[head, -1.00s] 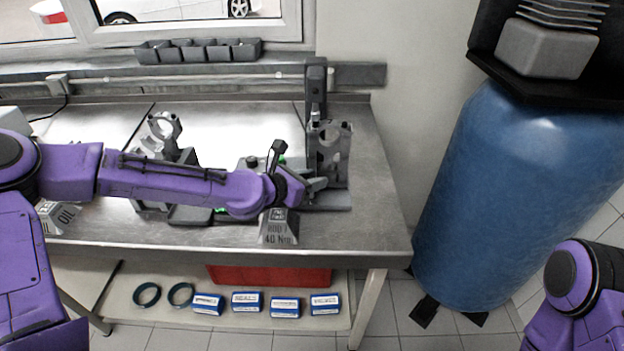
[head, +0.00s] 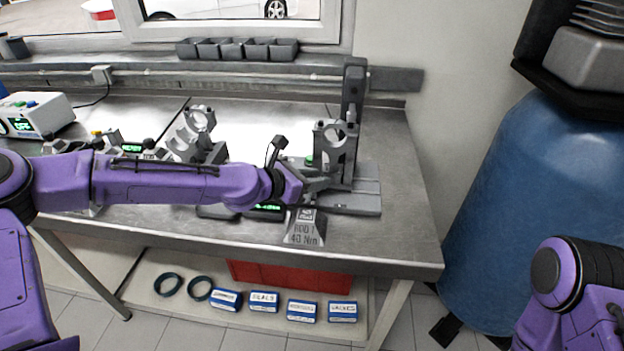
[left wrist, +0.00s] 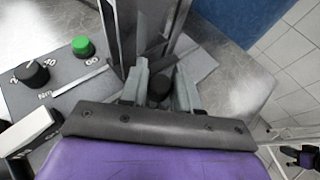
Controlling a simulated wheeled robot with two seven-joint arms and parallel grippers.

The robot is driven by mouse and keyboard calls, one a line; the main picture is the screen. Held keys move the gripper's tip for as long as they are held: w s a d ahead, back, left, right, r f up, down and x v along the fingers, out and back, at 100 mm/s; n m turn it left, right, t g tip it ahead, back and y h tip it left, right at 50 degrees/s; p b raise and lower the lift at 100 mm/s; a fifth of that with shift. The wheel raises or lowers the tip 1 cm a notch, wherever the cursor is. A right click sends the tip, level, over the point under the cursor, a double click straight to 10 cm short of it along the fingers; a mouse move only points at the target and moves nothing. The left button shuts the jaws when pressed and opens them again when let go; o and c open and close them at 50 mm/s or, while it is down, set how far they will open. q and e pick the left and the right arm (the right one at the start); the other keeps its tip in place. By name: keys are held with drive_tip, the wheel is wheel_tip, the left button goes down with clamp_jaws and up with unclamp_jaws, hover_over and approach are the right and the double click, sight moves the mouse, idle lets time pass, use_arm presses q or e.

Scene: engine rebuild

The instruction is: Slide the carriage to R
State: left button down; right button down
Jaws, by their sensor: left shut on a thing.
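The carriage is an upright grey bracket with a round bore (head: 335,142). It stands on a flat grey base (head: 368,192) at the right part of the bench, with bare base to its right. My left gripper (head: 303,186) is at the carriage's lower front. In the left wrist view its two fingers (left wrist: 160,92) are closed around a dark round knob (left wrist: 159,87). The gripper hides part of the carriage's foot in the head view. No R mark is readable. My right gripper is out of view; only part of that arm shows at the lower right.
A dark post (head: 353,90) rises behind the carriage. A green button (left wrist: 83,45) and a black dial (left wrist: 32,73) sit on a panel nearby. A "ROD 1 40 Nm" stand (head: 304,230) is in front. A second grey bracket (head: 190,135) stands left. A blue tank (head: 545,200) is at right.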

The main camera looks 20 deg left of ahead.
use_arm(q)
drive_tip(key=c, duration=0.9)
unclamp_jaws()
drive_tip(key=shift+a+r, duration=0.1)
drive_tip(key=p+v, duration=0.2)
drive_tip(key=v, duration=0.8)
drive_tip(key=shift+s, duration=0.2)
drive_tip(key=shift+a, duration=0.1)
